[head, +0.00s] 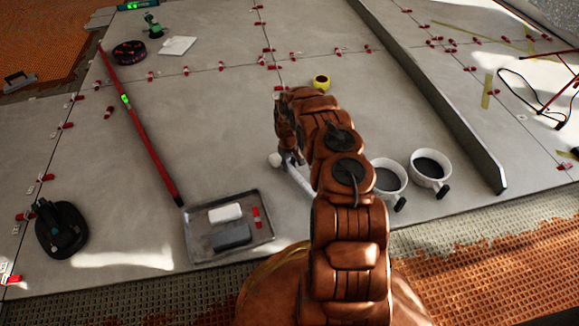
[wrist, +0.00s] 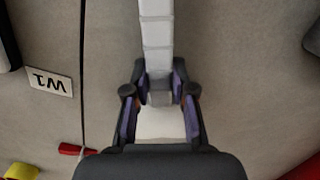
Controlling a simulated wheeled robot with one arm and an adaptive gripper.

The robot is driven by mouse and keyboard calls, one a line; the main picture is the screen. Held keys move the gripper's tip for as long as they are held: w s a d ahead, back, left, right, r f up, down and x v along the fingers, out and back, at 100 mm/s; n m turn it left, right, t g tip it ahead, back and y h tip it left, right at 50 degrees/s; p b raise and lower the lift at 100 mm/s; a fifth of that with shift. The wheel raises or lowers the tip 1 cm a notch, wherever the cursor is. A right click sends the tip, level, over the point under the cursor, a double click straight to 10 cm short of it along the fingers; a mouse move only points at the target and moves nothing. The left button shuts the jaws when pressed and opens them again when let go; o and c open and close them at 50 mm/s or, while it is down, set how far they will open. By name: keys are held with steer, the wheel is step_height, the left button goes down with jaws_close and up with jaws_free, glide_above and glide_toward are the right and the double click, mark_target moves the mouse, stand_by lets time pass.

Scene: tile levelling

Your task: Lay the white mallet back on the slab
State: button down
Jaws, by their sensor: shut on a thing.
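The white mallet shows in the head view (head: 299,178), partly hidden behind my arm, with a rounded pale end to the left of my gripper (head: 290,157). In the wrist view my gripper (wrist: 159,93) is shut on the mallet, whose pale ribbed length (wrist: 156,38) runs up out of the picture between the fingers. A white part also shows below the fingertips. The grey slab (head: 225,130) lies beneath it. I cannot tell whether the mallet touches the slab or hangs just above it.
A metal tray (head: 262,236) with a white and a grey block lies left of the mallet. Two white buckets (head: 430,168) stand right. A yellow-rimmed cup (head: 321,81) is behind my arm. A red level (head: 140,130), red clips and a black suction tool (head: 62,229) lie left.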

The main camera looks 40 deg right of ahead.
steer(key=c, duration=1)
jaws_free()
steer(key=shift+f, duration=0.1)
steer(key=shift+o, duration=0.2)
